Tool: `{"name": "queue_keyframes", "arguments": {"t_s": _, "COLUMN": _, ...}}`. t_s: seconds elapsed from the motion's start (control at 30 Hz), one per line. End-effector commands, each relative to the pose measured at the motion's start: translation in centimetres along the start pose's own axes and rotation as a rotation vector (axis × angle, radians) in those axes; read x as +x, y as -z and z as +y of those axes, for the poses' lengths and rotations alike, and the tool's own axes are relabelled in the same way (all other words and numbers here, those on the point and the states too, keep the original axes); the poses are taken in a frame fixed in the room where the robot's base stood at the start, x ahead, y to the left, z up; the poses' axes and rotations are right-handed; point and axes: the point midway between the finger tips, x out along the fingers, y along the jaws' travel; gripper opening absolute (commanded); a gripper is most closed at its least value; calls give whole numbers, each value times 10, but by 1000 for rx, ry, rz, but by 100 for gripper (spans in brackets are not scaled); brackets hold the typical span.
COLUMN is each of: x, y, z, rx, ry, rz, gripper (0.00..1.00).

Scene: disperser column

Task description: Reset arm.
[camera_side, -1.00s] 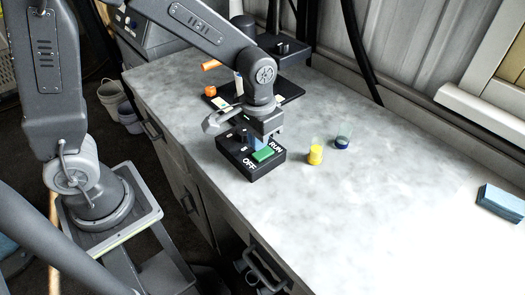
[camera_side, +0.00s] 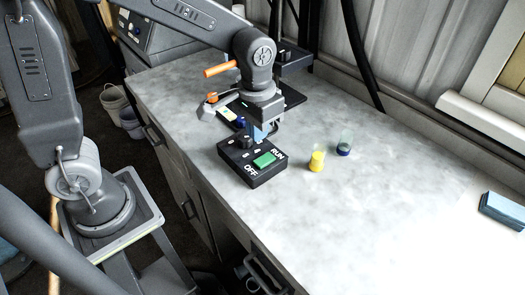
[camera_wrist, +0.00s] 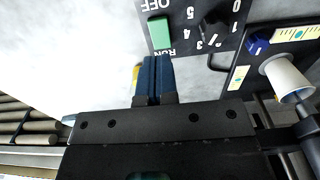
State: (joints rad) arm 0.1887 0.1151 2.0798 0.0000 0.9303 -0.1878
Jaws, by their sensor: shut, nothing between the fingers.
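My gripper (camera_side: 258,134) is above the far edge of a black control box (camera_side: 252,176) on the bench. Its blue fingers are pressed together with nothing between them, and they also show in the wrist view (camera_wrist: 154,66). The box has a green button (camera_side: 265,160) between the labels RUN and OFF. In the wrist view the green button (camera_wrist: 160,33) lies just beyond the fingertips, and a black dial (camera_wrist: 213,28) with numbers around it is to its right. Whether the fingertips touch the box cannot be told.
A yellow-based vial (camera_side: 317,161) and a blue-based vial (camera_side: 344,146) stand right of the box. The disperser stand (camera_side: 292,62), with an orange handle (camera_side: 220,70), is behind my gripper. A blue block (camera_side: 503,208) lies far right. The bench's middle right is clear.

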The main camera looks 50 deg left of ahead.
Motion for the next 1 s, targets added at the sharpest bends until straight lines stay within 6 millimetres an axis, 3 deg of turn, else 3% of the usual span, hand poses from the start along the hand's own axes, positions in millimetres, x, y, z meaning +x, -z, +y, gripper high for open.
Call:
{"name": "queue_keyframes", "arguments": {"t_s": 0.23, "x": -54, "y": -37, "z": -27, "rx": -5, "ry": -20, "rz": 165, "gripper": 0}}
{"name": "queue_keyframes", "arguments": {"t_s": 0.43, "x": -84, "y": -80, "z": -48, "rx": -5, "ry": -18, "rz": 321, "gripper": 0}}
{"name": "queue_keyframes", "arguments": {"t_s": 0.7, "x": -96, "y": -118, "z": -62, "rx": -2, "ry": -1, "rz": 457, "gripper": 0}}
{"name": "queue_keyframes", "arguments": {"t_s": 1.0, "x": -96, "y": -124, "z": -63, "rx": 0, "ry": 4, "rz": 476, "gripper": 0}}
